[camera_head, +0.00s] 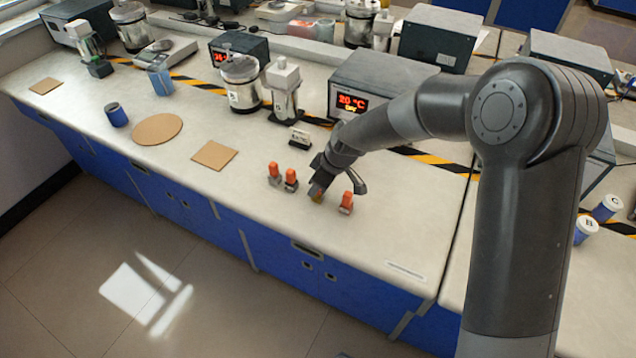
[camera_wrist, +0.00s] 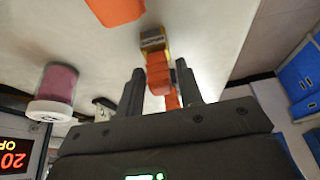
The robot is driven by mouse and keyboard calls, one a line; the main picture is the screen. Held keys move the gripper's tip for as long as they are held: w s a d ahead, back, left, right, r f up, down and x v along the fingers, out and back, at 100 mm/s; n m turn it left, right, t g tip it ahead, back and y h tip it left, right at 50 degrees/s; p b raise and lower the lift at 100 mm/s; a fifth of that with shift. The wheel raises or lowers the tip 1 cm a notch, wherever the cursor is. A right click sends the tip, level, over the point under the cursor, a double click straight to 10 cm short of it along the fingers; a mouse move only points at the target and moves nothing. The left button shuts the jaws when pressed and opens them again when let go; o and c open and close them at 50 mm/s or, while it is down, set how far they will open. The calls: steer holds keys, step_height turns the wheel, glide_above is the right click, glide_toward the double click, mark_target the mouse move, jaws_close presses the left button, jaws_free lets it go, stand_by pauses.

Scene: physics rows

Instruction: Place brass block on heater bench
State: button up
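The brass block (camera_head: 317,196) is at the tip of my gripper (camera_head: 322,183), low over or on the pale worktop. In the wrist view, the brass block (camera_wrist: 153,40) has a dark label, and its orange handle (camera_wrist: 158,75) lies between the two fingers of my gripper (camera_wrist: 161,80). The fingers are close to the handle; I cannot tell whether they press on it. A grey box (camera_head: 380,80) with a red 20 °C display stands behind; its display (camera_wrist: 14,158) also shows in the wrist view. I cannot tell which thing is the heater bench.
Other orange-handled blocks stand close by: two to the left (camera_head: 275,174) (camera_head: 291,180) and one to the right (camera_head: 346,203). Metal vessels (camera_head: 240,88) (camera_head: 284,92) and a small labelled item (camera_head: 299,138) stand behind. A square mat (camera_head: 214,155) and a round mat (camera_head: 157,129) lie left.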

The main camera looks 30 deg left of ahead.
steer(key=shift+o, duration=0.7)
steer(key=shift+r, duration=0.1)
steer(key=shift+r, duration=0.25)
steer(key=v, duration=1.1)
steer(key=shift+d+r, duration=0.25)
